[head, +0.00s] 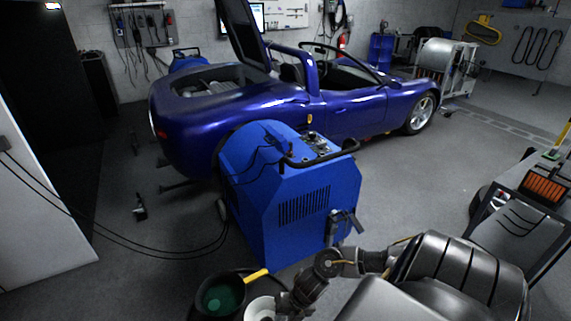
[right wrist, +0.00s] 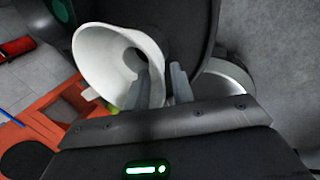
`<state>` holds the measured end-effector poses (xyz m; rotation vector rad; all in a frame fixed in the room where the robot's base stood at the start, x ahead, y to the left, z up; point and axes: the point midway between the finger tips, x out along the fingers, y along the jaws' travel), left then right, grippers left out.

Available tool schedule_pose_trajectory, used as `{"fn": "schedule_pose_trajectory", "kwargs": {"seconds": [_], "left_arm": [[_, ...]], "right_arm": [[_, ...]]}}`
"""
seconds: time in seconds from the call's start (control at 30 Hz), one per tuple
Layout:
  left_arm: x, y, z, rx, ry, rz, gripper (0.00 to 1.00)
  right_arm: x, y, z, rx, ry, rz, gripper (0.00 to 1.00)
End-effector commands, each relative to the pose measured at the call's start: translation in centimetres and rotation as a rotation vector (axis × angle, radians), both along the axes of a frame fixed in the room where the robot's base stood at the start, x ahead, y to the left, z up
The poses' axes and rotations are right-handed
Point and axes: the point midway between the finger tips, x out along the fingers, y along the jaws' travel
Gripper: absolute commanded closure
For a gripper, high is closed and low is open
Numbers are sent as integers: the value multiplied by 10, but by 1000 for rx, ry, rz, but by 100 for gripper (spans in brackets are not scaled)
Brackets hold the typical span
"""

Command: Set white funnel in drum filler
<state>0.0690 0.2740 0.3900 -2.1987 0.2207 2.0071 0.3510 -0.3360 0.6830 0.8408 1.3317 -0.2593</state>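The white funnel (head: 262,309) is at the bottom edge of the head view, partly cut off. It fills the upper left of the right wrist view (right wrist: 100,55), wide mouth facing the camera and tilted. My right gripper (right wrist: 160,80) has one finger inside the mouth and one outside, close together with the funnel's wall between them. It appears shut on that wall. In the head view a dark round drum (head: 204,318) with a green inner surface (head: 222,296) stands just left of the funnel. I cannot make out its filler opening. My left gripper is not in view.
A yellow handle (head: 256,275) shows beside the drum. A blue machine (head: 290,205) stands behind, with cables on the floor to its left. A blue car (head: 340,105) is beyond. A dark-framed cart (head: 515,215) stands at right. Open floor (head: 425,180) lies between.

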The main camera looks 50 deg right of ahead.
Motion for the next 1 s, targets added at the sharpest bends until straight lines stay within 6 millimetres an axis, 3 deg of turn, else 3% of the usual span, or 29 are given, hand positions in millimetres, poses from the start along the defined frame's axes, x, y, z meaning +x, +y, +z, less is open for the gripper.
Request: {"fn": "schedule_pose_trajectory", "kwargs": {"seconds": [0.17, 0.5, 0.7, 1.0], "left_arm": [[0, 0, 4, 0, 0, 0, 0], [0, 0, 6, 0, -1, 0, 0], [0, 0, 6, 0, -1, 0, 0], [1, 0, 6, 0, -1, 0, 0]], "right_arm": [[-2, -3, 11, -1, -2, 2, 76], [-20, -23, 75, -3, -2, 4, 76], [-28, -32, 103, -2, 0, 3, 76], [-31, -35, 115, 0, 0, -1, 76]]}}
